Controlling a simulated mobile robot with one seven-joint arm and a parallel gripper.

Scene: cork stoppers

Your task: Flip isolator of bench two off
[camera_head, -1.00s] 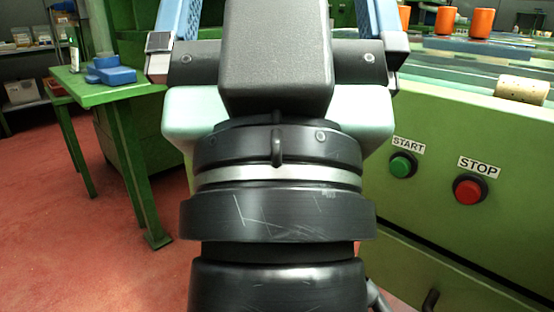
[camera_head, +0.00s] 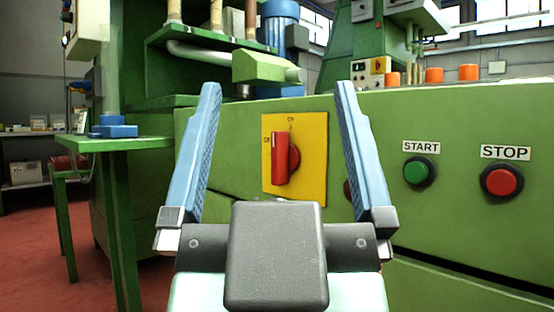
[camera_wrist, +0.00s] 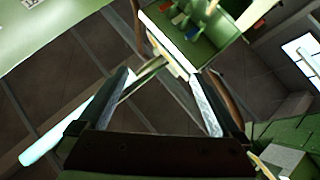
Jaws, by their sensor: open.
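A red rotary isolator handle (camera_head: 285,158) sits on a yellow plate (camera_head: 312,185) on the green machine front. The handle stands upright, and small marks, too small to read surely, lie above it and to its left. No bench number is readable. My gripper (camera_head: 277,88) is open and empty, with its blue fingers apart on either side of the isolator in the head view. It appears nearer the camera than the plate, with no visible contact. In the wrist view, my gripper (camera_wrist: 163,75) is also open with nothing between the fingers, and I cannot make out the isolator.
A green START button (camera_head: 415,171) and a red STOP button (camera_head: 501,181) are to the right on the same front. A green side table (camera_head: 150,146) with a blue object (camera_head: 112,127) stands left. Another yellow panel (camera_head: 378,65) is farther back. Red floor lies open at left.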

